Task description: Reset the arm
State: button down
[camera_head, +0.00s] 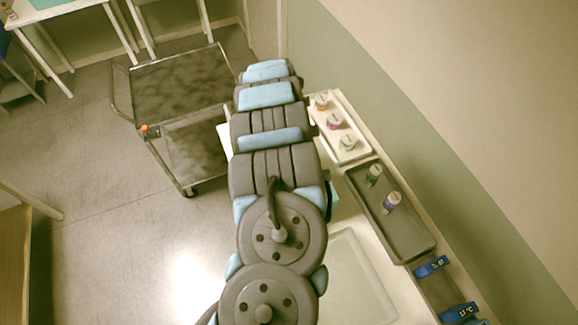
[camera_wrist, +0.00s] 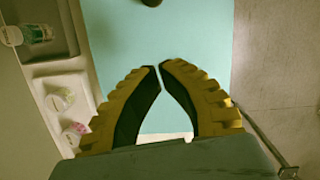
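My gripper (camera_wrist: 160,66) shows in the wrist view with its two yellow-and-black fingertips nearly touching and nothing held between them. It is over a light teal mat (camera_wrist: 190,25). In the head view my arm runs up the middle of the picture and hides the gripper. To its right, a white tray (camera_head: 361,153) holds three small bottles with pink, orange and pale labels. A grey tray (camera_head: 409,234) nearer the camera holds a green-labelled bottle (camera_head: 374,175) and a purple-labelled bottle (camera_head: 392,203).
Blue digital displays (camera_head: 431,267) sit beyond the grey tray's near end. A pale, empty rectangular tray (camera_head: 355,280) lies beside it. A wall borders the right side. A dark metal cart (camera_head: 180,88) stands left of my arm, with open floor around it. A dark round object (camera_wrist: 151,2) is cut off at the mat's top.

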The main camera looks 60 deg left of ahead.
jog(key=shift+v, duration=0.9)
